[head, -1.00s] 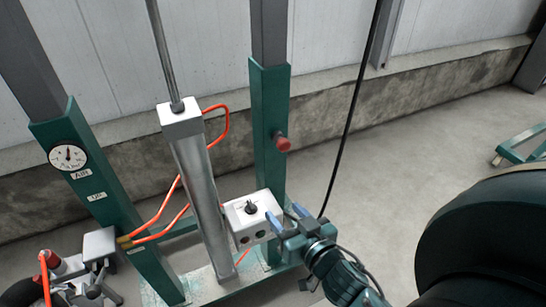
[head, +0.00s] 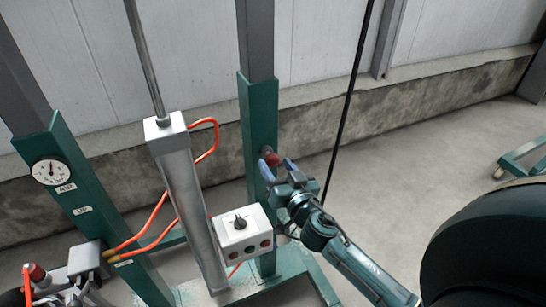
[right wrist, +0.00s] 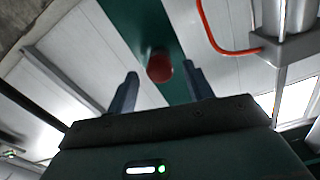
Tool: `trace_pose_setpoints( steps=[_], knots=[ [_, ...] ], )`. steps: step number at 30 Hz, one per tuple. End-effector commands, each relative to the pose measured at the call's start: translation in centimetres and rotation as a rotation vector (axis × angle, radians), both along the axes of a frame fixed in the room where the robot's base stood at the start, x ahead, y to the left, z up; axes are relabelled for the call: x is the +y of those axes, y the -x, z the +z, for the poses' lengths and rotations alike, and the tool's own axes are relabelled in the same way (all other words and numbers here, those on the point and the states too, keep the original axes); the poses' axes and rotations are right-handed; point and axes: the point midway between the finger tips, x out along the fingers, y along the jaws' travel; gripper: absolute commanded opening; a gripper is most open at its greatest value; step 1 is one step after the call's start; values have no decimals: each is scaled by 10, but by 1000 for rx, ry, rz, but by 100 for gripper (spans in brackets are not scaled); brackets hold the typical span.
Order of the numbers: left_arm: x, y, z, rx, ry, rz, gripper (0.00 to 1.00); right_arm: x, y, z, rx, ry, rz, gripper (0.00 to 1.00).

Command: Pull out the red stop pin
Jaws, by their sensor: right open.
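The red stop pin (head: 270,158) sticks out of the side of the right green post (head: 257,115). Its round red knob also shows in the right wrist view (right wrist: 159,67), near the middle, in front of the green post. My right gripper (head: 277,168) is open, close to the pin. In the right wrist view its two fingers (right wrist: 160,82) point toward the knob, one on either side in the picture, with gaps between them and the knob. Whether the knob is between the fingertips in depth is hard to tell. My left gripper is not in view.
A white control box (head: 240,232) with a black knob sits just left below my right gripper. A metal cylinder (head: 183,190) with orange hoses (head: 152,222) stands further left. A black cable (head: 348,110) hangs to the right of the post.

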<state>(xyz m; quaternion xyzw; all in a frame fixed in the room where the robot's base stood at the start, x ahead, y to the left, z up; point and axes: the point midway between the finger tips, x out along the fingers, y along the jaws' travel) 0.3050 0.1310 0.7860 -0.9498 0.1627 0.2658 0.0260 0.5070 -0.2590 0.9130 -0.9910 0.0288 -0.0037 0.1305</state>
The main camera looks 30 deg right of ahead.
Motion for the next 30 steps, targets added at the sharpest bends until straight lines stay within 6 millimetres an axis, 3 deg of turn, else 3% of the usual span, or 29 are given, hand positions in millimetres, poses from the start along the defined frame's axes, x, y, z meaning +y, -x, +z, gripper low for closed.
trace_pose_setpoints(
  steps=[6,17,30],
  knots=[
    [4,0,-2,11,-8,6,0,-1,-24,0,1,1,0,52],
    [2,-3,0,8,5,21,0,-1,-27,-1,1,0,1,51],
    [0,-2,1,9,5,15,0,-1,-27,-1,1,0,0,15]
  ],
)
